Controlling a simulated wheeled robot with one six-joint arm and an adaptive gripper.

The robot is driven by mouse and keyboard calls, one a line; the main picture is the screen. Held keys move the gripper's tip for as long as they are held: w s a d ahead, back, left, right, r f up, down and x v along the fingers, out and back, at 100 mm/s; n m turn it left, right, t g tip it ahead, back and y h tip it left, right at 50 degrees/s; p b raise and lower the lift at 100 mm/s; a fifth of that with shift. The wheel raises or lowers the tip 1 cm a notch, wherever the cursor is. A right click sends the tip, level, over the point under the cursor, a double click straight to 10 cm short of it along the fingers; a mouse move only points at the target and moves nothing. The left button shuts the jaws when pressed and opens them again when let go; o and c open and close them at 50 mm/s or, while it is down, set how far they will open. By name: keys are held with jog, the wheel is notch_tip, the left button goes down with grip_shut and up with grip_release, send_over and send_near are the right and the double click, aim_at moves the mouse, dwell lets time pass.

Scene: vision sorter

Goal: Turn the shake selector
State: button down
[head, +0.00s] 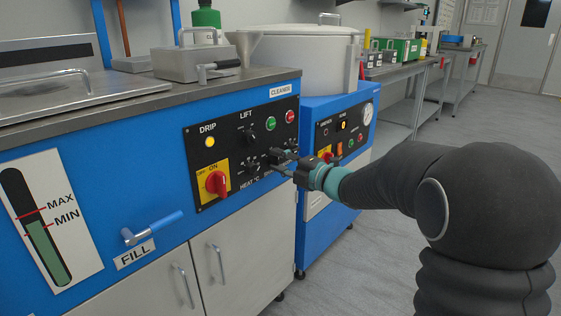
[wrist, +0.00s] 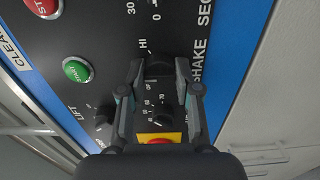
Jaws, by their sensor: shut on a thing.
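The shake selector is a black knob (wrist: 159,66) on the black control panel (head: 222,150), next to the "SHAKE" and "HI" lettering in the wrist view. My gripper (wrist: 160,78) has a finger on each side of it and is shut on it. In the head view my gripper (head: 287,160) reaches the panel's lower right part from the right and hides the selector there. The fingers cover parts of the knob and its scale, so its exact setting cannot be told.
A red switch on a yellow plate (head: 216,182), a lift knob (head: 249,136), a green button (head: 271,124) and a red button (head: 290,116) are on the same panel. The fill handle (head: 152,228) sticks out at lower left. A second blue unit (head: 328,185) stands to the right.

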jog(key=m+p, duration=0.6)
jog(key=m, duration=0.5)
dwell(0.3)
jog(key=shift+f+m+p, duration=0.15)
jog(key=shift+m+p, duration=0.15)
jog(key=shift+m, duration=0.2)
jog(key=shift+s, duration=0.1)
jog(key=c, duration=0.8)
grip_release()
